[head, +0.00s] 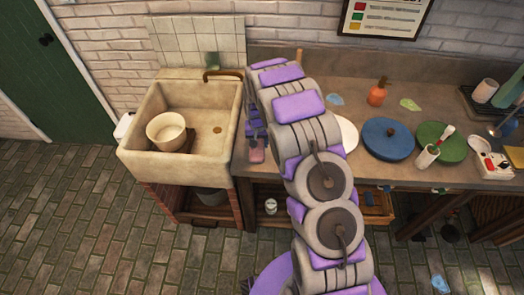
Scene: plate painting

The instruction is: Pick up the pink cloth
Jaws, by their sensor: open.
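A small pink thing, which looks like the pink cloth (257,154), lies at the front left edge of the counter, just right of the sink. My gripper (256,137) points down right above it, with its jaws open. The gap between the fingers and the cloth is too small to judge, so I cannot tell whether they touch. My arm hides the counter behind and to the right of the gripper.
A stone sink (222,108) with a cream bowl (167,131) stands to the left. On the counter are a white plate (347,134), partly hidden by my arm, a blue plate (388,143), a green plate (432,135) and an orange bottle (377,94).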

